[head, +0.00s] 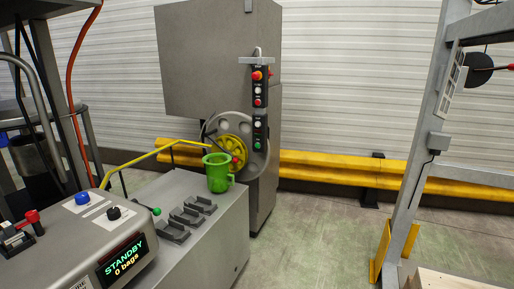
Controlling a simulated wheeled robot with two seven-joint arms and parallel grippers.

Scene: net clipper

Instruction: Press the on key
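No key in the head view carries a readable "on" label, so I cannot tell which one is the on key. A grey control console (75,250) at the lower left has a blue button (82,198), a black knob (113,213) and a display (121,260) reading "STANDBY 0 bags". A red-topped switch (33,217) sits at its left. A dark button strip (259,104) hangs on the grey machine cabinet, with red, white and green buttons; the green one (258,146) is near its bottom. Neither of my grippers shows.
A green mug (217,172) stands on a grey bench (221,222) beside several dark pedals or clamps. A yellow bent rail (150,155) crosses above the bench. A yellow barrier (340,170) lines the wall. A grey post (412,190) stands at right. Floor between is clear.

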